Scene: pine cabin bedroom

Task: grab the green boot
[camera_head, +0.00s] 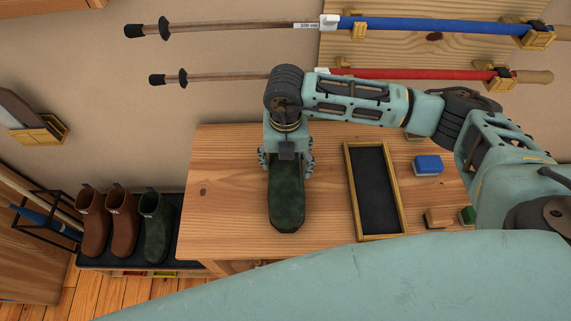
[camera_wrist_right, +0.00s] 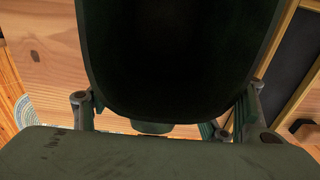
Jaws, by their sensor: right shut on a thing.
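A dark green boot (camera_head: 286,200) is in my right gripper (camera_head: 287,160), over the left part of the wooden table, its foot end pointing toward the front. The fingers are shut on it, one on each side. Whether the boot touches the tabletop I cannot tell. A second green boot (camera_head: 157,226) stands upright on the dark mat at the left. My left gripper is not in view.
Two brown boots (camera_head: 93,221) stand left of the second green boot on the mat (camera_head: 98,262). A black-lined wooden tray (camera_head: 372,192), a blue block (camera_head: 428,165) and small brushes lie on the table (camera_head: 228,170). Poles hang on the wall behind.

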